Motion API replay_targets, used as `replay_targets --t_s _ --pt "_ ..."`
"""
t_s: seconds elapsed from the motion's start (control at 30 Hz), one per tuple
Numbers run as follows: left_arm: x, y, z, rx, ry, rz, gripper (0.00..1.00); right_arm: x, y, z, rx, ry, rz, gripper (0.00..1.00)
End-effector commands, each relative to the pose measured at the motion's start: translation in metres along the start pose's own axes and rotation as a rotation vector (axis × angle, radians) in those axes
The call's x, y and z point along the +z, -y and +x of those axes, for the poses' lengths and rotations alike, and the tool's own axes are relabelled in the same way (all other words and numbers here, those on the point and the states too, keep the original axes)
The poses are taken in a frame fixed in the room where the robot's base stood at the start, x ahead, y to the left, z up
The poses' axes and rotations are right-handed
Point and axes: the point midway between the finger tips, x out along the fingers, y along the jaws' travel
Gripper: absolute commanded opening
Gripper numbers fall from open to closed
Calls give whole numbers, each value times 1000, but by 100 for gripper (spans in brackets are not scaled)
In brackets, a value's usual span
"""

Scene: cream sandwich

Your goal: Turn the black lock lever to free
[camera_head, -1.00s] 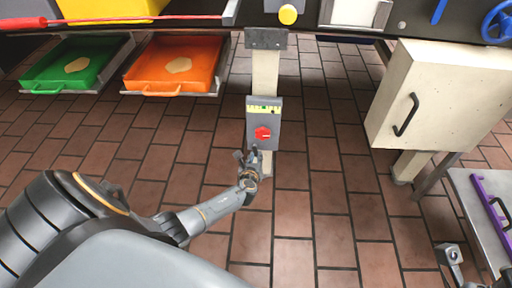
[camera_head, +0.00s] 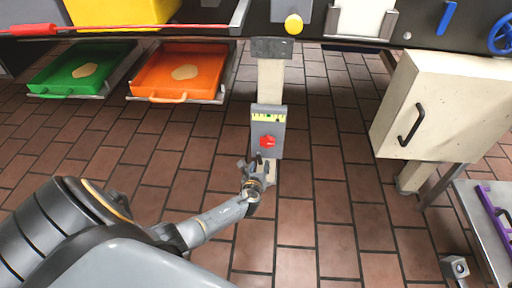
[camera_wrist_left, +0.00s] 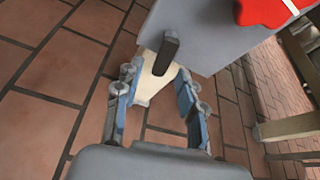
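The black lock lever (camera_wrist_left: 166,52) shows in the left wrist view as a short dark bar at the lower edge of a grey box. In the head view I cannot make the lever out behind my gripper. The grey box (camera_head: 258,150) is fixed on a pale post and carries a red knob (camera_head: 267,141) and a yellow-green scale. My left gripper (camera_head: 256,165) is just below the box. In the left wrist view its fingers (camera_wrist_left: 156,88) are open, with the pale post and the lever's lower end showing between and beyond them. No contact with the lever can be made out.
A pale cabinet (camera_head: 430,90) with a black handle is at the right. Green (camera_head: 72,68) and orange (camera_head: 180,68) trays are at the left. A grey part, probably of my right arm, shows at the bottom right beside a metal table (camera_head: 475,222). Tiled floor lies around the post.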

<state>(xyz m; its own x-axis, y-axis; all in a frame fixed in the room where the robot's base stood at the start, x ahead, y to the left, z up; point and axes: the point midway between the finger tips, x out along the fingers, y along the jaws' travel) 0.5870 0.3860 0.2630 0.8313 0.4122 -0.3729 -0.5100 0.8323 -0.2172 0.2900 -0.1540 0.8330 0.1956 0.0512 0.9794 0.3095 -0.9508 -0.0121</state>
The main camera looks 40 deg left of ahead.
Motion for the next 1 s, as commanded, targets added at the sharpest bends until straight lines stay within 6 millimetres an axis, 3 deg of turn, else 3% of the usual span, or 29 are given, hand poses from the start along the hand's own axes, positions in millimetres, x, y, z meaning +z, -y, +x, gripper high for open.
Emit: replay_targets --t_s 0.6,1.0 --pt "0 -1 -98 1 -1 1 40 0 0 0 -1 2 1 40" --pt "1 -1 -110 1 0 1 40 0 0 0 -1 2 1 40"
